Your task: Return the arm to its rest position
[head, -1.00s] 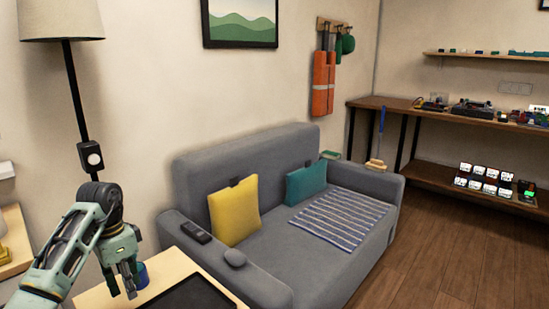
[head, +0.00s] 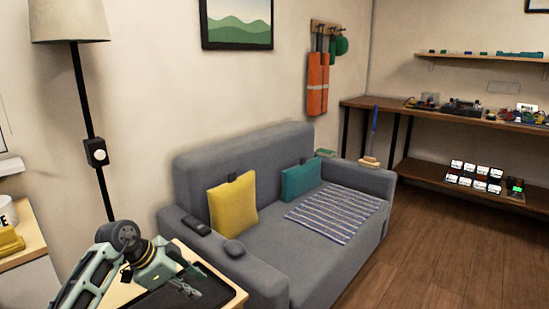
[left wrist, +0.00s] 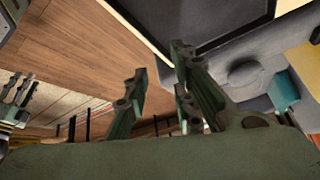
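My left arm comes in at the lower left of the head view, with its left gripper (head: 186,285) over the black tray on the small wooden table. In the left wrist view the two fingers of the left gripper (left wrist: 160,80) stand apart with nothing between them. Part of what looks like my right gripper (left wrist: 18,95) shows at the left edge of the left wrist view, too small and cut off to judge. It is not in the head view.
The small table (head: 238,298) with its black tray (head: 215,292) stands close to the grey sofa (head: 270,245). A floor lamp (head: 85,120) rises behind my arm. A white mug (head: 8,211) sits on a side unit at left. Wooden floor is open at right.

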